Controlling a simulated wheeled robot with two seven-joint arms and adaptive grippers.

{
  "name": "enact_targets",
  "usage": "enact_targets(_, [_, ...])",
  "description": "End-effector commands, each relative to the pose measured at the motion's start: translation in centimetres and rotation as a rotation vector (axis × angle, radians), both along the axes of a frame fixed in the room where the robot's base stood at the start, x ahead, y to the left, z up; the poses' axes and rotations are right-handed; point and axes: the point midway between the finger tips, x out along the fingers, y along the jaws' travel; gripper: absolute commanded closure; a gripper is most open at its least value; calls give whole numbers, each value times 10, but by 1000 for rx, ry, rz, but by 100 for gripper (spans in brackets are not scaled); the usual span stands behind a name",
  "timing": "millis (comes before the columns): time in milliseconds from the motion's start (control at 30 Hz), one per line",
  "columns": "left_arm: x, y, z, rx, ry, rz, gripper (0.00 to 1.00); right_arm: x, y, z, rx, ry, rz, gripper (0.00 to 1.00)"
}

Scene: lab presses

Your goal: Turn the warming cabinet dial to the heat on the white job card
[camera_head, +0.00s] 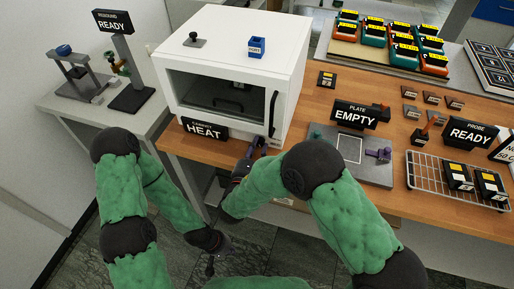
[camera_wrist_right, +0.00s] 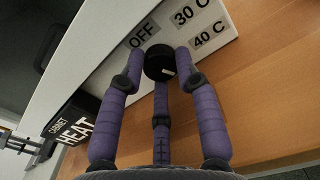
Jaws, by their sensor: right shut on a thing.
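The white warming cabinet (camera_head: 233,100) stands on the bench with its glass door closed. Its black dial (camera_wrist_right: 157,60) shows in the right wrist view beside the labels OFF (camera_wrist_right: 143,36), 30 C and 40 C. A small white mark shows on the dial's lower right. My right gripper (camera_head: 257,147) is at the cabinet's lower front corner, its three purple fingers (camera_wrist_right: 165,80) shut around the dial. My left gripper (camera_head: 210,264) hangs low in front of the bench, small and dark; its fingers are unclear. A white card (camera_head: 504,152) at the right edge reads "50 C", partly cut off.
A CABINET HEAT sign (camera_head: 205,129) stands at the cabinet's front. To the right are a plate fixture (camera_head: 350,165) with an EMPTY sign (camera_head: 356,115), a wire rack (camera_head: 430,172) and a READY sign (camera_head: 468,132). A blue cup-like block (camera_head: 257,46) sits on the cabinet.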

Motion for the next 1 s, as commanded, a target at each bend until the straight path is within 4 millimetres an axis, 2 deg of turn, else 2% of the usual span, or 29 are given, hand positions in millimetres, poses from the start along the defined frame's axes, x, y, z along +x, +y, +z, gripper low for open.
enact_targets(33, [0, 0, -9, 0, 0, 0, 100, 1, 0, 0, 43, -23, -4, 100])
enact_targets(200, [0, 0, -31, 0, 1, 0, 100, 1, -1, -1, 215, -81, -4, 100])
enact_targets(400, [0, 0, -47, 0, 1, 0, 100, 1, -2, 0, 366, -130, -5, 100])
enact_targets(867, [0, 0, -49, 0, 0, 0, 100, 1, -2, 4, 416, -146, -6, 100])
enact_targets(900, [0, 0, -49, 0, 0, 0, 100, 1, -2, 4, 416, -146, -6, 57])
enact_targets(1000, [0, 0, -49, 0, 0, 0, 100, 1, -2, 3, 415, -144, -6, 57])
